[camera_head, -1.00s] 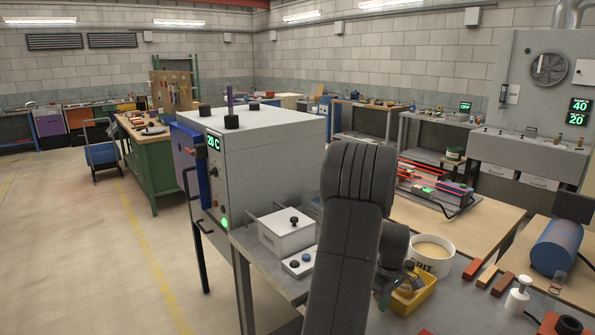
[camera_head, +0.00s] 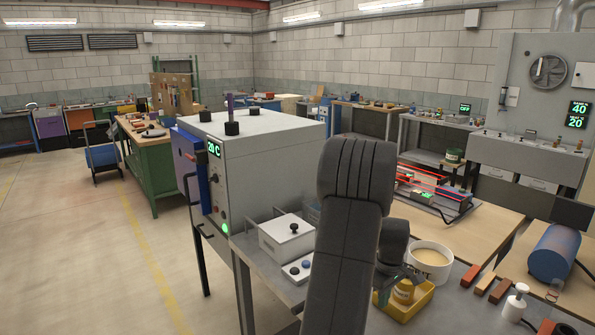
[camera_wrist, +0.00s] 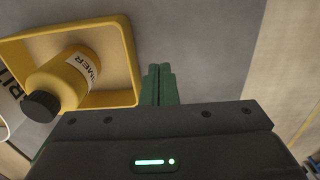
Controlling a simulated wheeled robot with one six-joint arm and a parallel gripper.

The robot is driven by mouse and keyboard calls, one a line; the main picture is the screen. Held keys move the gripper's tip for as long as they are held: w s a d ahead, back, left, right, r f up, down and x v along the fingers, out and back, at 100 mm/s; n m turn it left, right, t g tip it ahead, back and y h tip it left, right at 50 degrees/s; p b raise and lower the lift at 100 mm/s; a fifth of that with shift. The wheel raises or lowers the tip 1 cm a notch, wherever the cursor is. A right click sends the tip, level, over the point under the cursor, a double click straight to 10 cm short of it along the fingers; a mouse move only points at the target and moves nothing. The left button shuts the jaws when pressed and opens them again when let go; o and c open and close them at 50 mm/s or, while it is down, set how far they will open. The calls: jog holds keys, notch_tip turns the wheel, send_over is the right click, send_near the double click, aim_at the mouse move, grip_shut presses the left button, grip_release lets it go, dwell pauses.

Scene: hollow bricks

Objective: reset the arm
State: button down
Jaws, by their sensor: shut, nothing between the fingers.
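My gripper (camera_wrist: 159,85) shows in the wrist view with its green fingers together and nothing between them. It hangs over the grey bench top, just beside a yellow tray (camera_wrist: 130,58). A yellow bottle with a black cap and a label ending in "MER" (camera_wrist: 58,80) lies in the wrist view within the tray's outline. The yellow tray (camera_head: 418,301) with the bottle (camera_head: 403,290) is just right of the arm there.
A white tub (camera_head: 430,262) stands behind the tray. A white lidded box (camera_head: 287,238) and a grey oven (camera_head: 265,160) stand left of the arm. The floor at left is open.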

notch_tip(320, 180, down, 4)
jog(key=shift+f+b, duration=0.25)
jog(key=shift+b, duration=0.95)
jog(key=shift+w+d+f, duration=0.1)
jog(key=shift+w+d, duration=0.05)
jog(key=shift+w+d+r+p, duration=0.2)
jog(key=shift+w+d+p, duration=0.2)
jog(key=shift+d+p, duration=0.1)
jog(key=s+a+b, duration=0.1)
jog(key=s+a, duration=0.1)
jog(key=s+a+b, duration=0.1)
jog(key=s+a, duration=0.1)
jog(key=a, duration=0.1)
jog(key=shift+s+a+f, duration=0.1)
jog(key=shift+s+a, duration=0.2)
jog(key=shift+s, duration=0.1)
jog(key=shift+s, duration=0.1)
